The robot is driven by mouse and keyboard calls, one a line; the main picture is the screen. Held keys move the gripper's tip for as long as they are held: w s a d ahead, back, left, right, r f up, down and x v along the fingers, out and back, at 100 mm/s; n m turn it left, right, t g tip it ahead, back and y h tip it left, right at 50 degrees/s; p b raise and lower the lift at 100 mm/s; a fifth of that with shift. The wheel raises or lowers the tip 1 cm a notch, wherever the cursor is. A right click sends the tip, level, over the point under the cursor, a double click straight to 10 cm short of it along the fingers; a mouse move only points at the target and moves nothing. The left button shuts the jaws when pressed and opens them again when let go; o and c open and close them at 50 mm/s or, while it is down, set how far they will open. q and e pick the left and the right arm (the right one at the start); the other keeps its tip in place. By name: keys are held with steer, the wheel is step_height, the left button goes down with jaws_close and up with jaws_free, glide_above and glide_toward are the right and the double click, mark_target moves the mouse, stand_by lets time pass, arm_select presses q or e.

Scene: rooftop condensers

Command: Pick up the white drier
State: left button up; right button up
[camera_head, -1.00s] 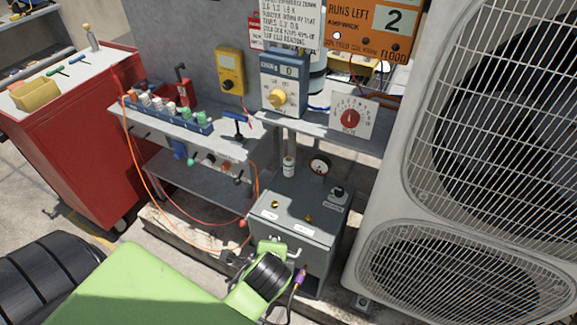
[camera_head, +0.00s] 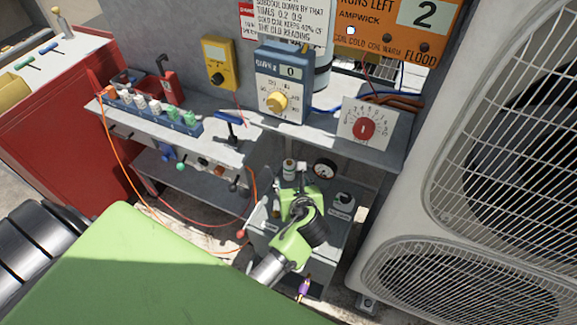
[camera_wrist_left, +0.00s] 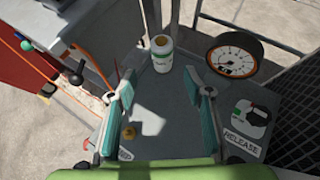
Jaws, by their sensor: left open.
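A small white cylinder with printing and a yellow-brown top, which looks like the white drier (camera_head: 289,170), stands upright on the grey box (camera_head: 340,222). The drier also shows in the left wrist view (camera_wrist_left: 162,54), beyond my fingertips and roughly centred between them. My left gripper (camera_head: 288,190) is over the box top, just in front of the drier. In the left wrist view my left gripper (camera_wrist_left: 158,85) is open, teal pads apart, with nothing between them. The drier is apart from both fingers. My right gripper is not in view.
A round gauge (camera_wrist_left: 236,54) and a release knob (camera_wrist_left: 249,119) are to the right of the drier. A shelf edge (camera_head: 340,142) is above and behind it. A rack (camera_head: 155,108) of white and green pieces is left. A condenser (camera_head: 405,215) stands right.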

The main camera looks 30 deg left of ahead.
mark_target(290, 174)
arm_select(q)
steer(key=x, duration=0.4)
steer(key=shift+w+a+f, duration=0.1)
steer(key=shift+w+f, duration=0.15)
steer(key=shift+x, duration=0.9)
steer(key=x, duration=0.1)
steer(key=b+x, duration=0.1)
steer(key=x, duration=0.1)
steer(key=shift+w+f, duration=0.25)
steer(key=shift+f, duration=0.05)
steer(key=shift+w, duration=0.15)
steer(key=c, duration=0.3)
jaws_close()
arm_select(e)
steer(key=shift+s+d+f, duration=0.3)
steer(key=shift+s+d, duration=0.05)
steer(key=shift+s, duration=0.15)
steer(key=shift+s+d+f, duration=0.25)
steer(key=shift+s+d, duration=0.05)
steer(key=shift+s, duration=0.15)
